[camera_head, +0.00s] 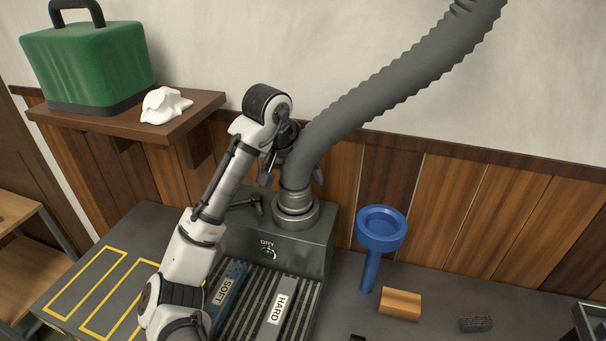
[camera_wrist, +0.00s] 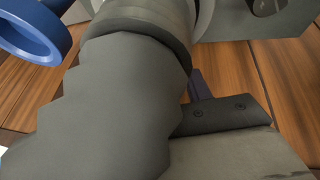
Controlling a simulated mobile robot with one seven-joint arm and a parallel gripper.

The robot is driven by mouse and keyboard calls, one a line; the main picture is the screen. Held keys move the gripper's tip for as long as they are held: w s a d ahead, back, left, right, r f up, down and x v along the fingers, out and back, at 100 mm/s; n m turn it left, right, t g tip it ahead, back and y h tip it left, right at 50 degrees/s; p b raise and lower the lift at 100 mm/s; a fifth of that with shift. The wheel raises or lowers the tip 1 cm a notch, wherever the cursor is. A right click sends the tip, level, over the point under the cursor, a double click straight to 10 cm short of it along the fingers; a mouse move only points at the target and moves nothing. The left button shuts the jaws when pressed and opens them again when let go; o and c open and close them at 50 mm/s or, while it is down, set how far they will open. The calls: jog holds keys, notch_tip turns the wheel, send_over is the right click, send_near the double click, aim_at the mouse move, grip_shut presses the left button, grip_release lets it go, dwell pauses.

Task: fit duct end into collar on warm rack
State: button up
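The grey ribbed duct (camera_head: 395,85) comes down from the upper right, and its end cuff (camera_head: 295,197) points down at the round metal collar (camera_head: 310,220) on top of the warm rack (camera_head: 315,255). The cuff looks upright and at the collar's opening; how deep it sits I cannot tell. The duct (camera_wrist: 105,110) fills the middle of the wrist view. My gripper (camera_head: 283,165) is at the duct's lower bend, just above the cuff. A dark finger shows left of the duct and a purplish tip right of it. The duct hides much of the gripper, so its grip is unclear.
Bars marked SOFT (camera_head: 226,294) and HARD (camera_head: 279,308) lie on the rack's slats. A shelf (camera_head: 120,125) at upper left holds a green case (camera_head: 88,65) and white cloth (camera_head: 165,104).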

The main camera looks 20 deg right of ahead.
jog(key=b+v, duration=0.1)
jog(key=v, duration=1.2)
jog(key=shift+a+r, duration=0.25)
jog(key=shift+r, duration=0.1)
